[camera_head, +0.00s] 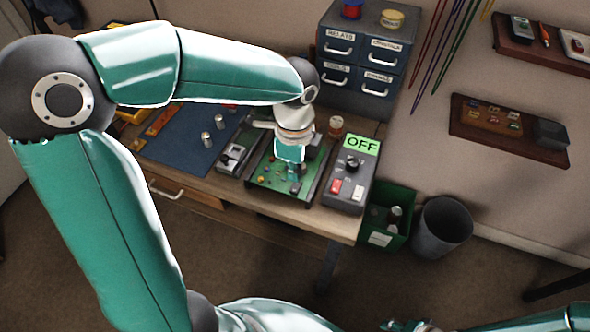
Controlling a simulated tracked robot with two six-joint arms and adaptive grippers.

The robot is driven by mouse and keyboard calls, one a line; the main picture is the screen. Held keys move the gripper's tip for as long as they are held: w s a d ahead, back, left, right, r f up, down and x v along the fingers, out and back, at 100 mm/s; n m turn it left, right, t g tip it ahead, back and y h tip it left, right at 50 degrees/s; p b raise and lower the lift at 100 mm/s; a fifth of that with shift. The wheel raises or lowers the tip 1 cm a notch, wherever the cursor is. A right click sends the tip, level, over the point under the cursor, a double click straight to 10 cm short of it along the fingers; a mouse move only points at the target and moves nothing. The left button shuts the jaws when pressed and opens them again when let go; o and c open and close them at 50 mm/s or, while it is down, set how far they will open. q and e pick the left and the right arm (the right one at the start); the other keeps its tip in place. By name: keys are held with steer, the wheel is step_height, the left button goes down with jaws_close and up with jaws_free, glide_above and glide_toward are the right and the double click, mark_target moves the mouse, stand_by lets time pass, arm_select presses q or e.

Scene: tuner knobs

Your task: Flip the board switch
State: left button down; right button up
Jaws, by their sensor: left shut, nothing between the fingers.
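A green circuit board (262,180) in a dark frame lies on the workbench, with small parts on it. My left gripper (294,188) points down over the right part of the board, shut and empty. Its fingertips are at or just above the board; I cannot tell whether they touch it. The board switch cannot be made out; the gripper and wrist cover part of the board. Beside the board on the right is a grey control box (342,203) with a green sign reading OFF (362,145), a black knob, and a red and a white rocker.
A grey meter-like box (232,158) stands left of the board, and a blue mat (180,145) with small metal knobs lies further left. A drawer cabinet (350,50) stands behind. A green crate (390,235) and a bin (441,228) stand on the floor at right.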

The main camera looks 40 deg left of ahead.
mark_target(297, 184)
arm_select(q)
step_height(297, 184, up, 9)
steer(key=shift+r, duration=0.2)
stand_by(0.3)
steer(key=b, duration=0.3)
steer(key=w+b, duration=0.1)
steer(key=b, duration=0.2)
steer(key=shift+w+a+r, duration=0.15)
steer(key=shift+w, duration=0.1)
step_height(297, 184, down, 14)
steer(key=b, duration=0.3)
stand_by(0.4)
